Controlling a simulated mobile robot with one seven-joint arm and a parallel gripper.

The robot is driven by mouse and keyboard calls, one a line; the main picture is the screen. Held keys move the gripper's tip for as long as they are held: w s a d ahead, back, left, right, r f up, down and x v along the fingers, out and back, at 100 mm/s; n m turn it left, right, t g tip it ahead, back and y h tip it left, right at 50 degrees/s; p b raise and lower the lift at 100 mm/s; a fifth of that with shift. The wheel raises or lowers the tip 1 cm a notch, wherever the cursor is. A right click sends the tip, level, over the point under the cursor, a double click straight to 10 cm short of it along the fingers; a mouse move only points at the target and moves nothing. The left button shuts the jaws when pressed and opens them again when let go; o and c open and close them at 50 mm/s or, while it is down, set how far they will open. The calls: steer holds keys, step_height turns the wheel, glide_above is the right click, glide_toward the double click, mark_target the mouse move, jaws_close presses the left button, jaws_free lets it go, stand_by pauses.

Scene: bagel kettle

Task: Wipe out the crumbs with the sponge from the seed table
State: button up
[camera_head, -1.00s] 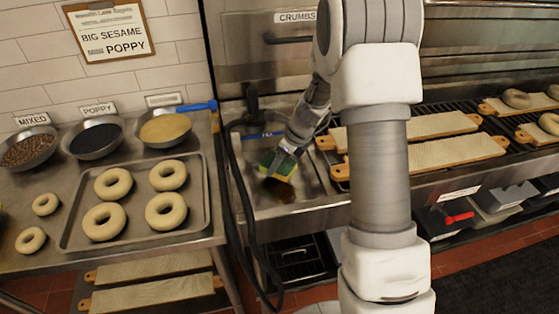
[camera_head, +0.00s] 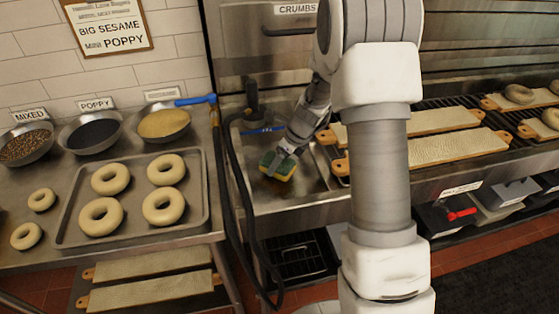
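My gripper (camera_head: 287,153) is shut on a yellow and green sponge (camera_head: 273,169) and holds it over the steel basin (camera_head: 300,207) right of the seed table. I cannot tell whether the sponge touches the basin floor. A dark patch shows under and beside the sponge; it may be crumbs, wetness or shadow. The seed table (camera_head: 40,238) is at the left. It bears bowls of mixed seeds (camera_head: 26,144), poppy (camera_head: 95,133) and pale seeds (camera_head: 164,122). I cannot make out loose crumbs on its top.
A tray (camera_head: 135,207) with several bagels and two small loose bagels (camera_head: 41,199) take up the seed table's front. A blue-handled tool (camera_head: 195,100) lies at its back edge. A black hose (camera_head: 241,210) hangs between table and basin. Boards (camera_head: 441,152) lie on the right.

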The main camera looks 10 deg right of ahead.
steer(key=shift+f+b, duration=0.55)
steer(key=shift+f, duration=0.4)
